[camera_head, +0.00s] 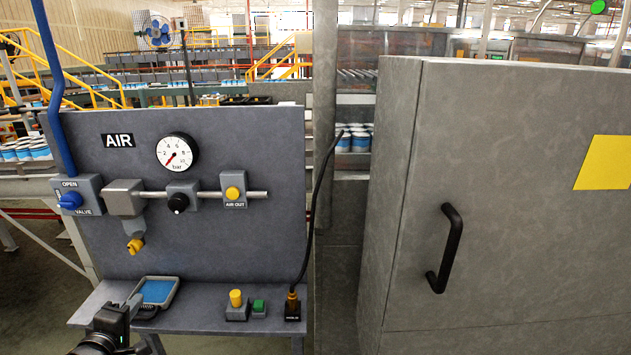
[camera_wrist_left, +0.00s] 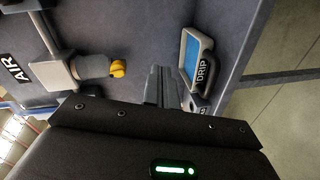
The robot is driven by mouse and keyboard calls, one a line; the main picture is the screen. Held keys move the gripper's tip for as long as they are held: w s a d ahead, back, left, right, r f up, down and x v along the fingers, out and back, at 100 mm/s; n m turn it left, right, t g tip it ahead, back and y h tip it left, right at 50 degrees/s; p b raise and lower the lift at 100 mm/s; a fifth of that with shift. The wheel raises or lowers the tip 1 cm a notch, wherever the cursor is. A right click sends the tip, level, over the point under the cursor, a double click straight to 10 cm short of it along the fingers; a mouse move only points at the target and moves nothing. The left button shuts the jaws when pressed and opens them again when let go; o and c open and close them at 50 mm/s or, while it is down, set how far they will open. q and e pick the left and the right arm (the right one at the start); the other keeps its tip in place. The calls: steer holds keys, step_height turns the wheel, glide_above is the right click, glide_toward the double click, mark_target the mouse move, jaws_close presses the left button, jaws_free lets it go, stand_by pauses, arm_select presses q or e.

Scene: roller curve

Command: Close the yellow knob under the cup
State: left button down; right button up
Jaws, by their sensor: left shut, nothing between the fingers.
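The yellow knob (camera_head: 135,244) sits at the bottom of the grey filter cup (camera_head: 131,222), under the metal block on the AIR panel. In the left wrist view the yellow knob (camera_wrist_left: 118,68) shows at the end of the cup (camera_wrist_left: 92,68), left of my fingers. My left gripper (camera_head: 137,299) is at the lower left of the head view, near the blue drip tray (camera_head: 157,291), below the knob and apart from it. Its fingers (camera_wrist_left: 160,84) are shut and empty in the left wrist view. My right gripper is not in view.
The panel carries a blue valve knob (camera_head: 70,201), a pressure gauge (camera_head: 177,152), a black knob (camera_head: 178,202) and a yellow air-out button (camera_head: 233,193). The shelf holds a yellow knob block (camera_head: 236,299) and a black cable plug (camera_head: 292,305). A grey cabinet (camera_head: 500,200) stands at right.

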mark_target(134, 247)
arm_select(q)
step_height(134, 247, up, 6)
steer(key=w+a+n+t, duration=0.1)
steer(key=a+n+t, duration=0.1)
steer(key=w+b, duration=0.2)
steer(key=w, duration=0.5)
steer(key=shift+w+f, duration=0.25)
